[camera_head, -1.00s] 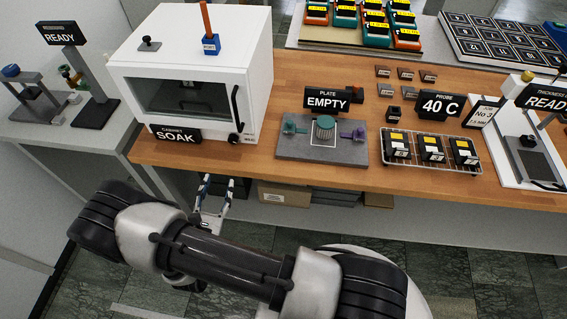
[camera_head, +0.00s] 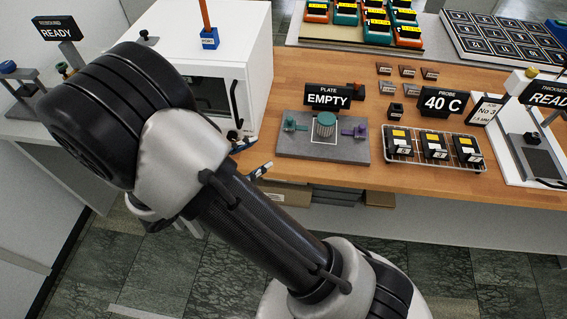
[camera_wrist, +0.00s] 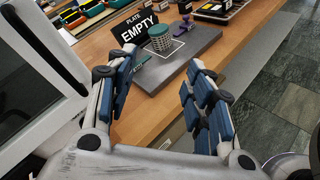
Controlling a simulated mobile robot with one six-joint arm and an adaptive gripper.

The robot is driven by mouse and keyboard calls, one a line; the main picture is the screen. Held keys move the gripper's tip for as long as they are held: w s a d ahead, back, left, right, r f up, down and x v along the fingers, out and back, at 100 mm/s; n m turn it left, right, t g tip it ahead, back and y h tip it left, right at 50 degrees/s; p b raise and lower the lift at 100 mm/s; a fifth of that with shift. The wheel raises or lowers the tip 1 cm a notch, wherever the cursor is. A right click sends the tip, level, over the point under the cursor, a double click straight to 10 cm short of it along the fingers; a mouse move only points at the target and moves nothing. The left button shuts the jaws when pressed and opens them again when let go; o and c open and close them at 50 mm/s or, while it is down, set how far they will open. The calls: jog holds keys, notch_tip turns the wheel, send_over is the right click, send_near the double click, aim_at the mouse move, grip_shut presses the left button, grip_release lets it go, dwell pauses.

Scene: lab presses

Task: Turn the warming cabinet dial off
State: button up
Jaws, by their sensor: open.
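The white warming cabinet (camera_head: 235,50) stands at the left end of the wooden bench, with a dark window and a black door handle (camera_head: 235,103). Its small black dial (camera_head: 232,136) is at the lower right of the front, partly hidden by my gripper. My gripper (camera_head: 256,158) is open and empty at the bench's front edge, just below and right of the dial. In the wrist view the gripper (camera_wrist: 160,78) has its fingers spread, with the cabinet (camera_wrist: 30,75) close on the left. The dial is not clear there. My arm hides the cabinet's sign and much of its front.
A wire rack (camera_head: 390,158) with black blocks is farther right. An orange stick rises from a blue block (camera_head: 210,40) on the cabinet.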

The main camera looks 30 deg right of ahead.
jog(key=s+d+r+m+g+y+b, duration=0.1)
jog(key=s+d+r+m+g+y, duration=0.3)
jog(key=s+m, duration=0.2)
jog(key=shift+s+d+r+g+b, duration=0.3)
jog(key=shift+s+g, duration=0.1)
jog(key=shift+s, duration=0.55)
jog(key=shift+a, duration=0.1)
